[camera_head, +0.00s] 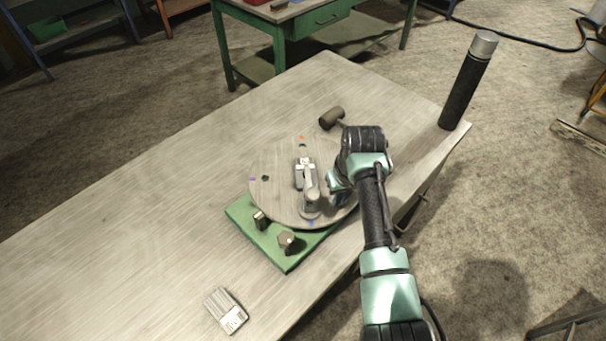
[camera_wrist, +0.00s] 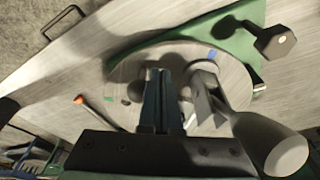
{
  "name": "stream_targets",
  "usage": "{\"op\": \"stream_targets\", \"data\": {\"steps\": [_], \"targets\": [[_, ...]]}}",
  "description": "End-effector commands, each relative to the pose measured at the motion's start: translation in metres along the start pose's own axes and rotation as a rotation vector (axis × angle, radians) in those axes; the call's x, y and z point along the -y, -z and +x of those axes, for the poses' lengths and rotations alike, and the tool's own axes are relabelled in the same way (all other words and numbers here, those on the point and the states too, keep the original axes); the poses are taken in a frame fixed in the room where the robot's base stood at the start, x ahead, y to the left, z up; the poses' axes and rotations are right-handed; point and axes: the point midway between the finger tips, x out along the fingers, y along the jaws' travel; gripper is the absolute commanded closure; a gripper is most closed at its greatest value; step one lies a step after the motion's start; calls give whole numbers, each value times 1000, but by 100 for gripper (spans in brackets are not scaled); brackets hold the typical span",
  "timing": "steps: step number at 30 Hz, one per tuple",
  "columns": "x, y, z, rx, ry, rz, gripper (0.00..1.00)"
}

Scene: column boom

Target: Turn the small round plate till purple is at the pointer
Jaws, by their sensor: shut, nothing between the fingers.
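The round grey plate (camera_head: 280,200) lies on a green base board (camera_head: 272,248). In the head view its rim has a purple mark (camera_head: 252,179) at the left, an orange mark (camera_head: 301,137) at the back and a blue mark (camera_head: 311,222) at the front. A grey metal clamp (camera_head: 306,180) stands on the plate. My gripper (camera_head: 338,200) is shut and empty over the plate's right part; contact cannot be told. In the wrist view its fingers (camera_wrist: 158,75) point across the plate (camera_wrist: 235,80), beside the clamp, with the blue mark (camera_wrist: 212,54) beyond. I cannot clearly make out the pointer.
Two metal posts, one short (camera_head: 260,219) and one with a hex head (camera_head: 286,240), stand on the board's front left. A mallet (camera_head: 332,118) lies behind the plate. A black cylinder (camera_head: 468,80) stands at the right corner. The table's left is clear.

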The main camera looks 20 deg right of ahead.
Motion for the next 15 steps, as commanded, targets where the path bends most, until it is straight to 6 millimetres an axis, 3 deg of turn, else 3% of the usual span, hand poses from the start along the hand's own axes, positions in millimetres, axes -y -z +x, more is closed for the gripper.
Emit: {"op": "stream_targets", "data": {"steps": [15], "targets": [[-13,6,1,0,0,-1,100]]}}
